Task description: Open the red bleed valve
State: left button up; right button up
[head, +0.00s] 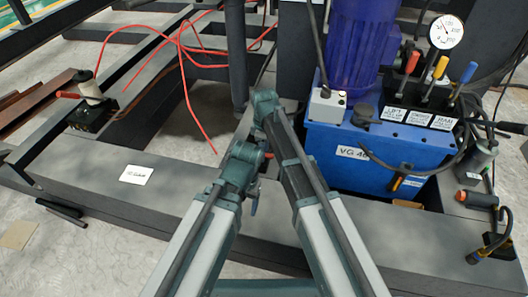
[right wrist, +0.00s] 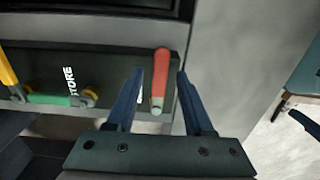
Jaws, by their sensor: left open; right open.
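A red lever handle (right wrist: 161,78), which looks like the red bleed valve, stands out from a dark panel in the right wrist view. My right gripper (right wrist: 159,74) is open, with one finger on each side of the red handle and a visible gap to both. In the head view the end of my right arm (head: 265,108) is beside the blue power unit, and its fingers are hidden. My left gripper (head: 246,160) is just below it in the head view; its fingers are hard to make out. A small bit of red shows between the arms there.
The panel (right wrist: 115,62) also carries a green handle (right wrist: 48,99), a yellow handle (right wrist: 8,75) and a "STORE" label. The blue power unit (head: 335,150) has a gauge (head: 446,31) and several levers. Red hose (head: 190,100) loops behind. A grey beam (head: 90,180) runs across the front.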

grip_shut()
dwell(1.3)
